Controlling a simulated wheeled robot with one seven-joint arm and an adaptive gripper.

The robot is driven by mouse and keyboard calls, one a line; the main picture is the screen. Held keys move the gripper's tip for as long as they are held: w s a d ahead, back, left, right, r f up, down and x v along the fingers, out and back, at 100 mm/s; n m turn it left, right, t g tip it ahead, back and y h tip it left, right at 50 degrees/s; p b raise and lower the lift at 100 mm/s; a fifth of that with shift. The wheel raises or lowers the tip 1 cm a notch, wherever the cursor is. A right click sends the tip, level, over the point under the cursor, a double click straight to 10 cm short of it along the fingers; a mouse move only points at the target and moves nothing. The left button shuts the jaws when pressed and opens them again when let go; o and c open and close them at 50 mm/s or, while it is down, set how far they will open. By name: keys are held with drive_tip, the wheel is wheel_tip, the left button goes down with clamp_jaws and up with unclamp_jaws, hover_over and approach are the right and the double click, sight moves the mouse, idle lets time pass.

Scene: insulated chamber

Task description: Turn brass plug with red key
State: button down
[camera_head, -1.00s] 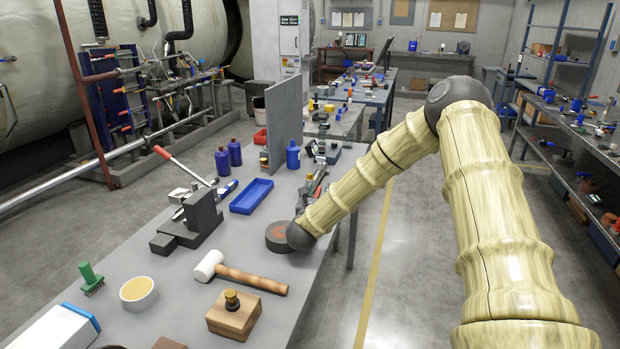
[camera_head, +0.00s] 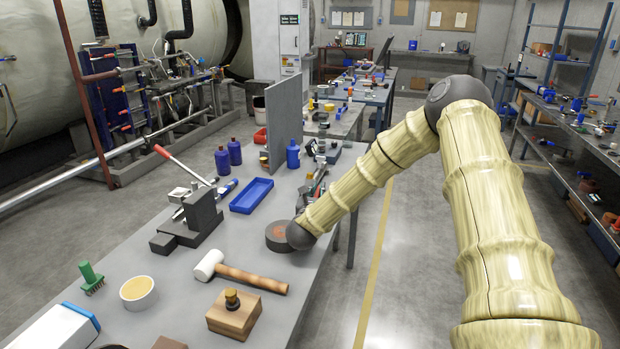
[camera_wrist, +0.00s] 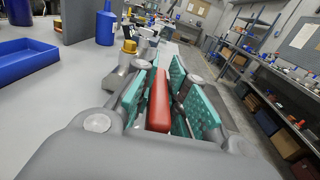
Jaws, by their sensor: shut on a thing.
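In the wrist view, the red key (camera_wrist: 159,101) is a long red bar lying between the teal pads of my gripper (camera_wrist: 165,72). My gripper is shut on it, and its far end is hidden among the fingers. A gold-coloured fitting (camera_wrist: 129,46) on a grey body stands just beyond my left finger; I cannot tell if it is the brass plug. In the head view, my gripper is mostly hidden behind my forearm, near the bench's right edge.
A blue tray (camera_head: 251,196), a blue bottle (camera_head: 293,154) and a grey upright panel (camera_head: 285,118) stand near my gripper. A lever press (camera_head: 192,220) is to the left. A mallet (camera_head: 250,279) lies toward the front. Open floor lies right of the bench.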

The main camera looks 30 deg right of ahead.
drive_tip(key=shift+r, duration=0.2)
drive_tip(key=shift+r+p, duration=0.35)
drive_tip(key=shift+r, duration=2)
drive_tip(key=shift+d+f, duration=0.1)
